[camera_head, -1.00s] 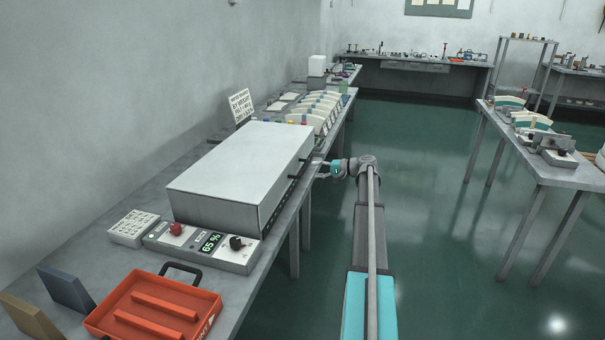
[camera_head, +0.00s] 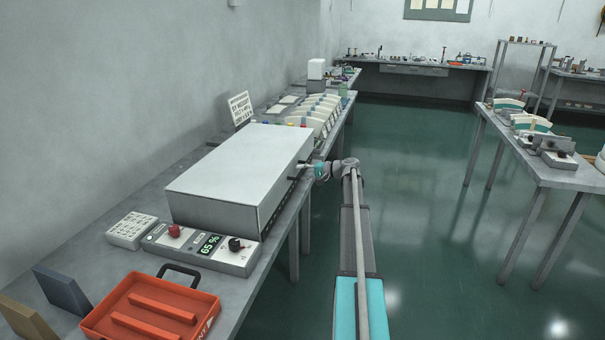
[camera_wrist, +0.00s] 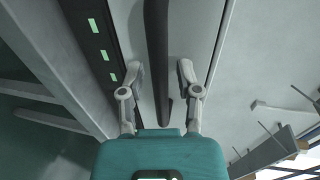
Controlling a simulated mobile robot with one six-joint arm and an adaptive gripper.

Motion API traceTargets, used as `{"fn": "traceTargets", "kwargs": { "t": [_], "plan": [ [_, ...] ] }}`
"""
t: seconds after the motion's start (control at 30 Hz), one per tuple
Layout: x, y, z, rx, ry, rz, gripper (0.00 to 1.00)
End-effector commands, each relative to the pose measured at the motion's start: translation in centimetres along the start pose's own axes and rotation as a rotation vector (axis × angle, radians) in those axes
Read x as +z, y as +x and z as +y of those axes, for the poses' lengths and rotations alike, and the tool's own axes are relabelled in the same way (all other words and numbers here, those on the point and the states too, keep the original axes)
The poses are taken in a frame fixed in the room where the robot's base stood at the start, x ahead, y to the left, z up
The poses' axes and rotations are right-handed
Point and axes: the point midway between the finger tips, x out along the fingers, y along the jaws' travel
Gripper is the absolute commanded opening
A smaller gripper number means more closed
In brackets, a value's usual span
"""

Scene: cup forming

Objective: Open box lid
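The box is a long grey case on the left bench, and its pale flat lid (camera_head: 243,160) is down. A dark bar handle (camera_wrist: 157,45) runs along the box's front side in the wrist view. My gripper (camera_head: 304,168) is at the box's right side in the head view. In the wrist view my gripper (camera_wrist: 160,75) is open, with one finger on each side of the handle and a gap to it on both sides. The head view shows the fingertips too small to judge contact.
A control panel (camera_head: 203,248) reading 65 % stands before the box on the bench. An orange tray (camera_head: 150,308) and a white keypad-like block (camera_head: 132,230) lie nearer. Pale fan-shaped racks (camera_head: 318,112) stand beyond the box.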

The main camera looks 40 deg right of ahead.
Motion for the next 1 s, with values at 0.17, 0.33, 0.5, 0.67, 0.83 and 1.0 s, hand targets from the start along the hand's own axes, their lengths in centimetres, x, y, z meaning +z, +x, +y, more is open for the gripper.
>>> {"fn": "traceTargets", "kwargs": {
  "t": [0.17, 0.33, 0.5, 0.67, 0.83, 1.0],
  "plan": [
    [0.0, 0.0, 0.0, 0.0, 0.0, -0.001, 0.02],
    [0.0, 0.1, 0.0, 0.0, 0.0, -0.001, 0.0],
    [0.1, 0.1, 0.0, 0.001, 0.0, -0.002, 0.0],
    [0.1, 0.2, -0.3, 0.005, -0.001, -0.004, 0.0],
    [0.3, 0.6, -1.1, 0.016, -0.002, -0.01, 0.0],
    [0.8, 1.2, -2.4, 0.038, -0.004, -0.021, 0.0]
  ]
}}
